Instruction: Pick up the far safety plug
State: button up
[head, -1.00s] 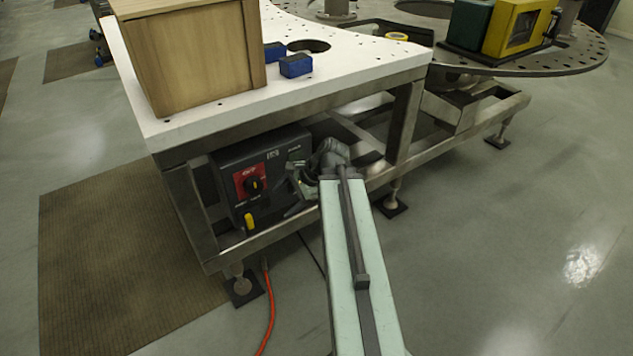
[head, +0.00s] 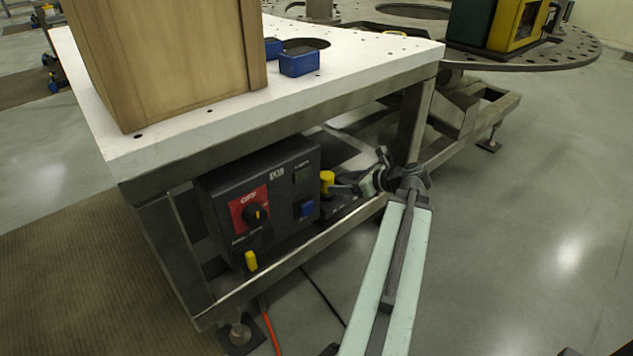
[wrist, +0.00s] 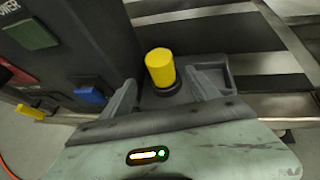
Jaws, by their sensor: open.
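A yellow safety plug (head: 327,182) stands upright beside the right side of the dark control box, on a low dark base. It also shows in the wrist view (wrist: 161,68), between the two fingers of my gripper (wrist: 160,90). My gripper is open, with one finger to each side of the plug, and the picture does not show whether they touch it. In the head view my gripper (head: 345,188) reaches in from the right at the plug. A second yellow plug (head: 251,261) sits at the lower front of the box, and it shows at the left in the wrist view (wrist: 30,112).
The control box (head: 220,215) has a red switch panel (head: 250,210) and a blue button (head: 306,209). It stands under the white tabletop (head: 345,75), behind a metal frame rail (head: 290,265). A wooden box (head: 165,60) and a blue block (head: 299,62) are above.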

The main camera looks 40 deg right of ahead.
aim_at(333, 182)
jog(key=shift+b+x, duration=0.7)
jog(key=shift+x, duration=0.75)
jog(key=b+x, duration=0.1)
jog(key=x, duration=0.1)
jog(key=b+x, duration=0.1)
jog(key=x, duration=0.1)
jog(key=shift+w+d+f+b, duration=0.1)
jog(key=shift+w+f+b, duration=0.05)
jog(key=shift+f+b, duration=0.3)
jog(key=shift+w, duration=0.25)
jog(key=shift+r, duration=0.1)
grip_shut()
